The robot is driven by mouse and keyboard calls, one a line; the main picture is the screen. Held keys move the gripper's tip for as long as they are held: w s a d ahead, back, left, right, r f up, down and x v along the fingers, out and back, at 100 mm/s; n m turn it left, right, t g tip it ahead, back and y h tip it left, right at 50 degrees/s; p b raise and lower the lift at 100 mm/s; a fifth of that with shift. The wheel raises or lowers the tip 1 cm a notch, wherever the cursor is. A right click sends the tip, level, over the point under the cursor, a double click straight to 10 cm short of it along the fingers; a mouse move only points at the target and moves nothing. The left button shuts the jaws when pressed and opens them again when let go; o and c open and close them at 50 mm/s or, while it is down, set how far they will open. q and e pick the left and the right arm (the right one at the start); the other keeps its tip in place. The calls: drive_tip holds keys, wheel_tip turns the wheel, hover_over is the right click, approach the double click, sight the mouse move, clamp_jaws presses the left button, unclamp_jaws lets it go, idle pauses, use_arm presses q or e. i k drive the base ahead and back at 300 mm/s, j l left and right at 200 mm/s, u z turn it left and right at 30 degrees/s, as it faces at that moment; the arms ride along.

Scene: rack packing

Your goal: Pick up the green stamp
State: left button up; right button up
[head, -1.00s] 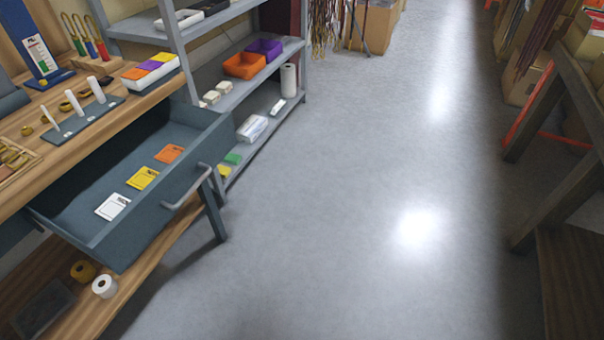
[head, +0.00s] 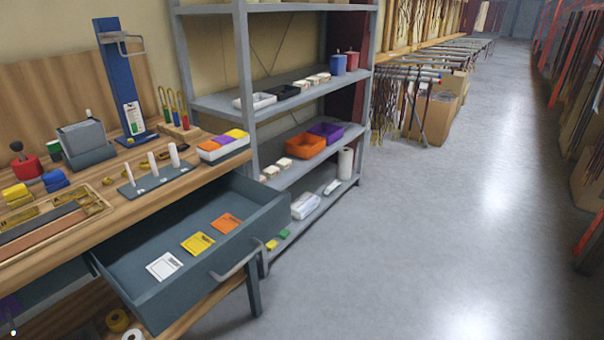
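I cannot clearly single out a green stamp. A small green object (head: 54,147) stands at the back left of the workbench, partly hidden by the grey box beside it; its shape is hard to tell. A red stamp-like object (head: 25,168) with a black knob stands left of it. Another small green piece (head: 284,234) lies on the lowest shelf of the grey rack, near a yellow piece (head: 271,245). Neither of my grippers shows in the head view.
The workbench (head: 150,200) has an open drawer (head: 205,265) holding white, yellow and orange cards. A blue upright press (head: 122,85), a plate with white pegs (head: 155,180) and a grey rack (head: 245,110) stand around it. The floor (head: 420,240) to the right is clear.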

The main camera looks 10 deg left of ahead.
sight(55, 147)
drive_tip(key=u, duration=1.9)
